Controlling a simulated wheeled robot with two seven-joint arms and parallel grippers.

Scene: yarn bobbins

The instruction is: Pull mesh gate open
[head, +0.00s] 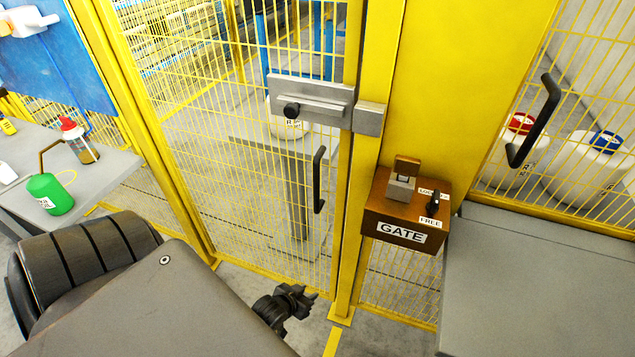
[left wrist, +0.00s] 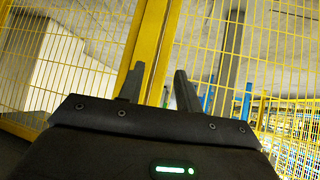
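The yellow mesh gate (head: 230,190) stands in the middle of the head view and looks closed against its yellow post (head: 378,60). A black vertical pull handle (head: 319,180) is on its right side. Above it is a grey slide latch (head: 315,100) with a black knob, beside a grey keeper block (head: 368,118); I cannot tell whether the bolt is engaged. My left gripper (head: 300,298) is low in front of the gate, below the handle and apart from it. In the left wrist view its fingers (left wrist: 160,78) are apart with nothing between them. My right gripper is out of view.
A brown box marked GATE (head: 405,215), with a black switch, is on the post. A grey worktop (head: 530,290) is at the right. Another black handle (head: 535,120) is on the right mesh panel. A bench (head: 105,165) with a green bottle (head: 48,192) stands at the left.

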